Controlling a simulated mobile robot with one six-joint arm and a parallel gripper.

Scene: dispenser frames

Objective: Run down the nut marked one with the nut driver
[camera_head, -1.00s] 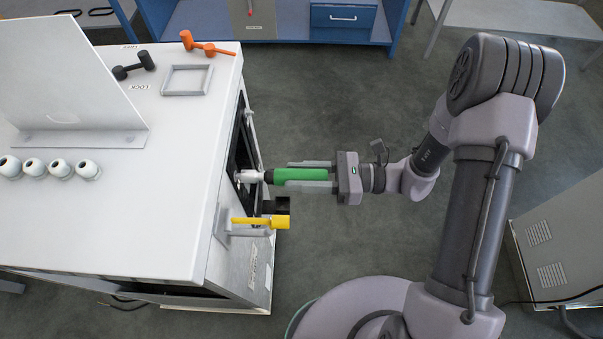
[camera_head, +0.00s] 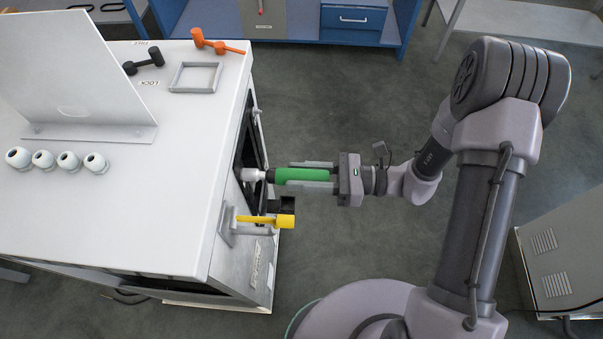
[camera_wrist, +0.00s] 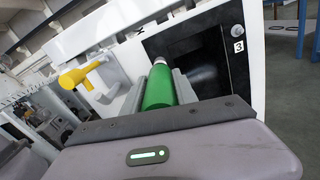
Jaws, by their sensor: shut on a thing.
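The nut driver (camera_head: 302,174) has a green handle, a black collar and a pale socket end. My gripper (camera_head: 308,174) is shut on the green handle, one finger on each side, and holds it level, pointing left at the cabinet's side face. The pale socket end (camera_head: 252,174) is at the dark recessed opening in that face. In the wrist view the green handle (camera_wrist: 160,88) stands between the fingers, aimed at the cabinet panel. The nut marked one cannot be made out; the driver and gripper may hide it. A knob marked 3 (camera_wrist: 236,58) shows right of the dark opening.
A yellow-handled tool (camera_head: 268,220) sits in a bracket on the cabinet side, close to the driver. The white cabinet top (camera_head: 130,215) holds white fittings (camera_head: 56,160), an orange hammer-like tool (camera_head: 215,44), a black one (camera_head: 144,61) and a grey frame (camera_head: 195,78).

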